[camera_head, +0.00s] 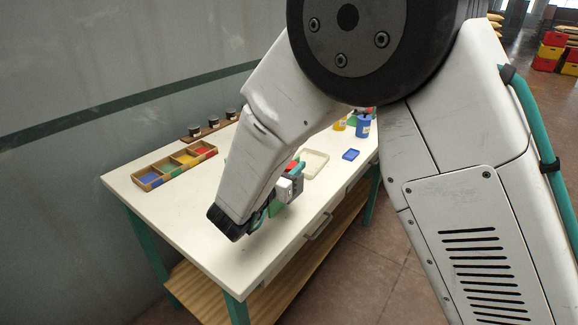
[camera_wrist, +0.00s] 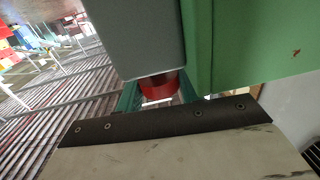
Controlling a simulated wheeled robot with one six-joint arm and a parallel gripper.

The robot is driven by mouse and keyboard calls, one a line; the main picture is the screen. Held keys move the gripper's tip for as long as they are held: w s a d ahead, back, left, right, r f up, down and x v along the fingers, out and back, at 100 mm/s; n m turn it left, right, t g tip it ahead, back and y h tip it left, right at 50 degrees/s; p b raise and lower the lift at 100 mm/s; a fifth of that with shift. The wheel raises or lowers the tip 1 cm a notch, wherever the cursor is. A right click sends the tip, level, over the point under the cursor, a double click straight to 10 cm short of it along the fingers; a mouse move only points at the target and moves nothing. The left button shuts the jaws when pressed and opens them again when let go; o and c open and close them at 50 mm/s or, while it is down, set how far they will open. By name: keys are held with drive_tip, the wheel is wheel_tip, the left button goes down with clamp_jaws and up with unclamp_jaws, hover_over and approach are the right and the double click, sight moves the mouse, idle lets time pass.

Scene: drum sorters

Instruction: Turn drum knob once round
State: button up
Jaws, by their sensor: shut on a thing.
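The drum knob is a red round piece (camera_wrist: 162,84) in the wrist view, beneath a grey block (camera_wrist: 135,40) and beside a large green panel (camera_wrist: 240,45). My gripper (camera_wrist: 158,92) is shut on the red knob, its teal fingers on either side. In the head view my arm reaches down over the table, and my gripper (camera_head: 268,207) is largely hidden behind my wrist. Small grey, red and green parts of the drum sorter (camera_head: 291,187) show just right of the wrist. The knob cannot be made out there, nor how far it is turned.
The white table (camera_head: 215,255) holds a wooden tray with coloured compartments (camera_head: 175,168), several dark jars on a rack (camera_head: 212,128), a cream tray (camera_head: 314,163), a small blue tray (camera_head: 350,154) and a blue cup (camera_head: 363,126). The front left tabletop is clear. A grey wall stands behind.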

drive_tip(key=o, duration=1)
drive_tip(key=shift+r, duration=0.1)
drive_tip(key=shift+c, duration=0.2)
drive_tip(key=v, duration=0.7)
drive_tip(key=shift+s+a, duration=0.2)
drive_tip(key=shift+s, duration=0.1)
